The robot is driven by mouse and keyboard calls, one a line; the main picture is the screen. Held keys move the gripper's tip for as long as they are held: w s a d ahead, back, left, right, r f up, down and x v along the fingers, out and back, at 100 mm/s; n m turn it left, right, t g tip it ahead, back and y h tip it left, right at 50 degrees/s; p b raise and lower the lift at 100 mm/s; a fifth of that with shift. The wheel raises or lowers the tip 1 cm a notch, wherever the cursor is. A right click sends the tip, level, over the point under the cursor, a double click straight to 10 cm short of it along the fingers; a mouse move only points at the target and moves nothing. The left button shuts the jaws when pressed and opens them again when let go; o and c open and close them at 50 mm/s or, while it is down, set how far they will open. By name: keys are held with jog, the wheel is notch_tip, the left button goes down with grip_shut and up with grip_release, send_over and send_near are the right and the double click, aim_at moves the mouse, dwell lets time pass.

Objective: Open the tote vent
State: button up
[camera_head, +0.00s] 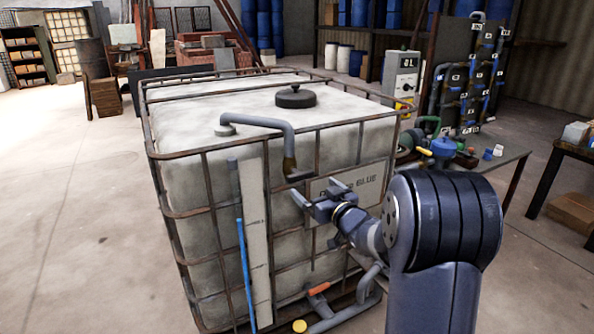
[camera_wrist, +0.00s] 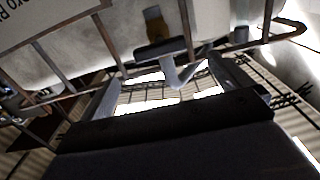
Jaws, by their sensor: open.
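The tote (camera_head: 180,122) is a large white tank in a rusty cage in the head view. A grey bent pipe (camera_head: 258,122), which looks like the vent, runs from its top over the front edge. It ends in a rusty brown section with a short grey piece (camera_head: 298,175) at its foot. My gripper (camera_head: 317,197) is open and empty, just below and right of that piece, apart from it. In the wrist view, the brown section (camera_wrist: 155,24) and grey piece (camera_wrist: 160,48) show beyond and between the fingers of my open gripper (camera_wrist: 170,88).
A black lid (camera_head: 295,96) sits on the tote's top. Cage bars and a sign plate (camera_head: 350,189) are close to my gripper. An orange-handled outlet (camera_head: 318,288) is low at the front. A table (camera_head: 515,157) with fittings stands right. Floor (camera_head: 70,210) at left is clear.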

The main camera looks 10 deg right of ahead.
aim_at(302, 178)
jog(key=p+x, duration=0.1)
jog(key=x, duration=0.8)
jog(key=shift+f+p, duration=0.1)
jog(key=shift+p, duration=0.3)
jog(key=c, duration=1)
